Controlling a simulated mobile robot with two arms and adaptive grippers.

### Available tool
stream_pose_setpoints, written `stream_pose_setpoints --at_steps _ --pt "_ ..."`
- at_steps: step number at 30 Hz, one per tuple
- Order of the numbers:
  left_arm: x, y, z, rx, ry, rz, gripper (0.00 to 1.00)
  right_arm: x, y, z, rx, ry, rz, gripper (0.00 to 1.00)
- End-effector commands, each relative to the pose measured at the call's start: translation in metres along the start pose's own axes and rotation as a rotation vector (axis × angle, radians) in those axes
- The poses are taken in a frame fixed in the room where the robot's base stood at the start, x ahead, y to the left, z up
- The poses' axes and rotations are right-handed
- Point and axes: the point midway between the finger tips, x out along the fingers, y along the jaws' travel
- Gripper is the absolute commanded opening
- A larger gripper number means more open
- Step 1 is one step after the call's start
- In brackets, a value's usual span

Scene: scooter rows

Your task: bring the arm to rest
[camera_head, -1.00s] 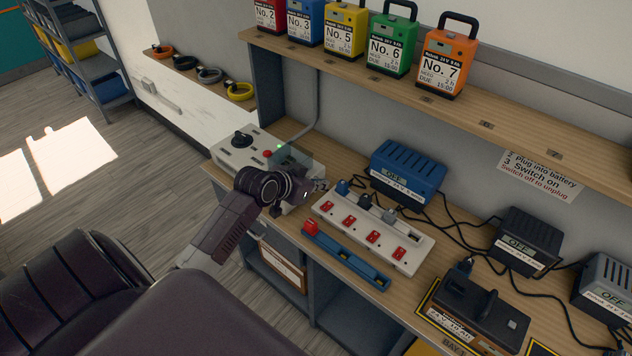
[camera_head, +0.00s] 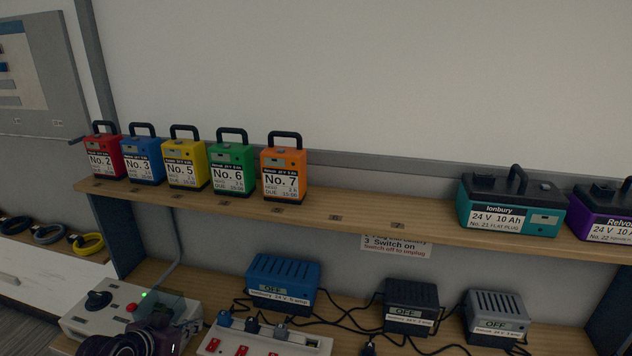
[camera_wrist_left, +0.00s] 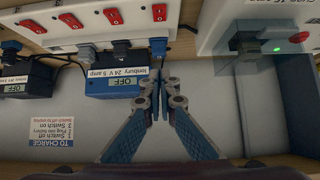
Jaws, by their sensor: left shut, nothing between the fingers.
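My left gripper shows in the left wrist view (camera_wrist_left: 159,100) with its two fingers together and nothing between them. In the head view only part of my left arm's wrist shows at the bottom left edge, in front of the grey control box (camera_head: 120,304). In the wrist view the fingers appear in front of the blue charger (camera_wrist_left: 115,82), which reads OFF; I cannot tell whether they touch anything. The white power strip (camera_wrist_left: 110,22) with red switches lies near them in that view. My right gripper is in neither view.
Several numbered batteries stand on the shelf (camera_head: 345,222), from the red No. 2 (camera_head: 104,157) to the orange No. 7 (camera_head: 284,176). A teal battery (camera_head: 510,208) and a purple one (camera_head: 606,214) stand at its right. A black charger (camera_head: 410,305) and a grey charger (camera_head: 496,316) sit below.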

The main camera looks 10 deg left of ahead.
Motion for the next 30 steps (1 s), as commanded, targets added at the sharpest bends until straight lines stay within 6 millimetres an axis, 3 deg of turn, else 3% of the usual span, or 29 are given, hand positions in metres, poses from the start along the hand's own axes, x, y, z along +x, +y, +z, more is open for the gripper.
stream_pose_setpoints --at_steps 5,9,12,18,26,30 --pt "-0.012 0.055 0.062 0.046 -0.136 0.034 0.0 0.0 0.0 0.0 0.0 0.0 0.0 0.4" --pt "-0.042 0.107 0.123 0.089 -0.279 0.051 0.0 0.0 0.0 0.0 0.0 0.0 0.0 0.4" --pt "-0.064 0.131 0.151 0.104 -0.353 0.053 0.0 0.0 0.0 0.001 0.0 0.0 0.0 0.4" --pt "-0.107 0.164 0.19 0.109 -0.464 0.048 0.0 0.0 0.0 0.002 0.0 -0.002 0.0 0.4" --pt "-0.164 0.193 0.223 0.086 -0.582 0.028 0.0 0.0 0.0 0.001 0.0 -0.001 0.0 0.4" --pt "-0.145 0.192 0.241 0.087 -0.599 0.023 0.0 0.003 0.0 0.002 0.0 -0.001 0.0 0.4"
